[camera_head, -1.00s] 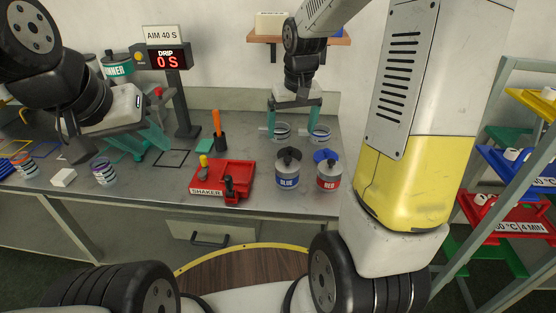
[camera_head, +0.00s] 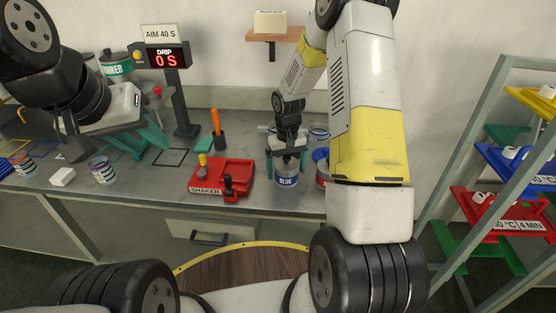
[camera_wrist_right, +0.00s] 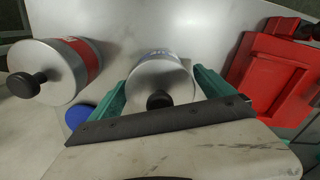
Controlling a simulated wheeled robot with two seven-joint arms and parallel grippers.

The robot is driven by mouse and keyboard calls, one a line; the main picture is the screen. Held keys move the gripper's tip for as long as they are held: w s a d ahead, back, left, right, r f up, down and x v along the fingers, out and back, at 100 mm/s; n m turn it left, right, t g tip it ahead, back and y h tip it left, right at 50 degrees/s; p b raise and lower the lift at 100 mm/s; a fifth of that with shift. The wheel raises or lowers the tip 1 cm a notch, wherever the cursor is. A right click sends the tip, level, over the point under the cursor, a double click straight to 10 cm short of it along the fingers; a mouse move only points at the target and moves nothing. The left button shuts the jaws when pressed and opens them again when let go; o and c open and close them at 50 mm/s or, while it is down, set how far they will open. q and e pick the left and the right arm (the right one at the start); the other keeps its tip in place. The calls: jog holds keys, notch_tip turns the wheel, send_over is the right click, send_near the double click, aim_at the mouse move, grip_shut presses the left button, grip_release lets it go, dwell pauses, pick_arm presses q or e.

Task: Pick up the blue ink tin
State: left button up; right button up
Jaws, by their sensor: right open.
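The blue ink tin (camera_head: 286,180) is a grey tin with a blue label reading BLUE, upright on the table. My right gripper (camera_head: 287,165) is open over it, one green finger on each side of the tin. In the right wrist view the tin's silver lid and dark knob (camera_wrist_right: 160,85) lie between the two green fingers of the right gripper (camera_wrist_right: 162,92). Whether the fingers touch it I cannot tell. My left gripper (camera_head: 148,140) is at the left above the table, its green fingers apart, nothing seen between them.
The red-labelled tin (camera_wrist_right: 60,68) stands close beside the blue tin, with a blue cap (camera_wrist_right: 77,117) near it. The red shaker tray (camera_head: 237,172) is on the other side. Jars (camera_head: 319,133) stand behind. A rack with coloured shelves (camera_head: 500,205) is at right.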

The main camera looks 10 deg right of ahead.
jog(key=shift+f, duration=0.5)
jog(key=shift+r, duration=0.1)
jog(key=c, duration=1.6)
jog(key=shift+w+r, duration=0.1)
jog(key=shift+r, duration=0.5)
notch_tip(320, 180, up, 2)
jog(key=shift+r, duration=0.1)
jog(key=s+a, duration=0.2)
jog(key=s, duration=0.2)
jog(key=s+a+r, duration=0.1)
jog(key=s+a, duration=0.2)
jog(key=s, duration=0.2)
jog(key=s+a, duration=0.2)
jog(key=s, duration=0.3)
jog(key=shift+s+a+r, duration=0.15)
jog(key=shift+s+r, duration=0.1)
